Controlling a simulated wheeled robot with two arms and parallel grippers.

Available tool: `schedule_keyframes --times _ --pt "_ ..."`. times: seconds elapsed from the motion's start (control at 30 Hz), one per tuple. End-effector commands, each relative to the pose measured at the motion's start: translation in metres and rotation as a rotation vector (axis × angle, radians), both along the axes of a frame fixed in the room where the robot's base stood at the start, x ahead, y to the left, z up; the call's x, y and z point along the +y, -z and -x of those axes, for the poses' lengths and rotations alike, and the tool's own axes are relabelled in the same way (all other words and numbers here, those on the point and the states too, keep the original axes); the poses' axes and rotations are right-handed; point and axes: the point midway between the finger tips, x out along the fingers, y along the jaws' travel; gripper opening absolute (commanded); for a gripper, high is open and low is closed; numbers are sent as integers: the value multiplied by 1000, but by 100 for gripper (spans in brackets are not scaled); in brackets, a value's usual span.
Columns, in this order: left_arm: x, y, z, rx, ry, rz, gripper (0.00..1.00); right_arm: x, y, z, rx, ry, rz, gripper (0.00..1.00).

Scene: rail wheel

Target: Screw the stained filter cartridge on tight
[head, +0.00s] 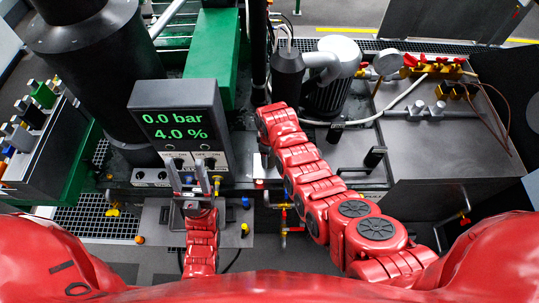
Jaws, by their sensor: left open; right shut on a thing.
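I cannot make out the stained filter cartridge in the head view. My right arm reaches up from the lower right, and its far end, with the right gripper (270,116), is beside the foot of a dark upright cylinder (288,72). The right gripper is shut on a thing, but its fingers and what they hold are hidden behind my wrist. My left gripper (190,176) is open and empty, with its two fingers spread in front of the switches under the display.
A display (178,116) reads 0.0 bar and 4.0 %. A big black cylinder (95,55) stands at the left. A grey cabinet (440,145) with gauge, valves and hoses stands at the right. A red-handled valve (284,207) is left of my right arm.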

Motion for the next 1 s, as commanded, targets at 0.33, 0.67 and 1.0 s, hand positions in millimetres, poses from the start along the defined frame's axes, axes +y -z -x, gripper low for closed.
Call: schedule_keyframes --times 0.33,0.67,1.0 --pt "0 -4 0 0 0 0 55 -1 5 4 11 -189 2 90" --pt "0 -4 0 0 0 0 55 -1 2 2 5 -186 2 100" --pt "0 7 0 0 0 0 55 0 -23 -1 -3 -185 0 100"
